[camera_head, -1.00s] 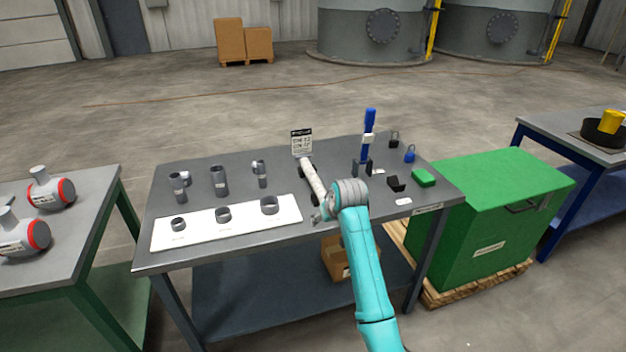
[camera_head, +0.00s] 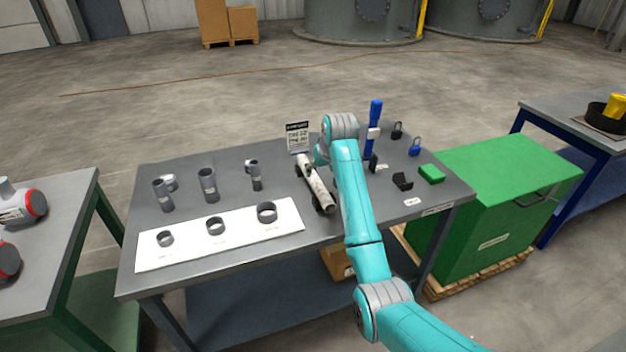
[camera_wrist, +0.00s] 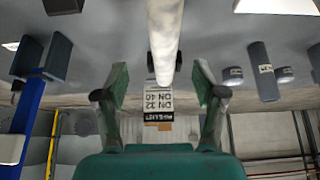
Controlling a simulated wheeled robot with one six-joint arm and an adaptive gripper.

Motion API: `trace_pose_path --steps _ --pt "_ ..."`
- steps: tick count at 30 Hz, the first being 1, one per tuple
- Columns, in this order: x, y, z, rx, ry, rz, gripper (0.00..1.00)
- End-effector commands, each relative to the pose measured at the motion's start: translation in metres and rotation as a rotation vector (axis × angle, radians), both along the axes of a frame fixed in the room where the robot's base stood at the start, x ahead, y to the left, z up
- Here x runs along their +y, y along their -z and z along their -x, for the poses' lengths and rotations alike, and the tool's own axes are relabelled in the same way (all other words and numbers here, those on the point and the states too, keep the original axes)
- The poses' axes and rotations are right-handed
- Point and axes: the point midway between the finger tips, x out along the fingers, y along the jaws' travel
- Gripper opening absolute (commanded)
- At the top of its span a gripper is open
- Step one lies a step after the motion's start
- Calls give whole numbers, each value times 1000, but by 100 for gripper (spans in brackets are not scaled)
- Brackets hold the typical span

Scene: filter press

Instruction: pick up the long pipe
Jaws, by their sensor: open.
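The long pipe (camera_head: 319,187) is pale and lies at a slant on dark supports in the middle of the grey table (camera_head: 228,250). Its far end points at a small sign (camera_head: 298,138). In the wrist view the pipe (camera_wrist: 164,35) runs down from the top edge, between the lines of the two fingers. My gripper (camera_wrist: 161,78) is open, with green pads on either side of the pipe and no visible contact. In the head view my arm's end is over the pipe's far part and mostly hides the gripper.
Left of the pipe are several grey fittings (camera_head: 207,185) and a white board (camera_head: 150,257) with three rings. To the right stand a blue upright tool (camera_head: 375,120), padlocks (camera_head: 415,147) and a green block (camera_head: 432,173). A green crate (camera_head: 500,180) adjoins the table's right side.

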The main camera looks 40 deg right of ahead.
Motion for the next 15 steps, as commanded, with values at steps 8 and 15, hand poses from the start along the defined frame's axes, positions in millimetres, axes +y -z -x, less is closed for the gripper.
trace_pose_path --steps 8,15 --pt "-3 20 -12 -1 0 0 70" --pt "0 46 -27 2 -1 -1 70"
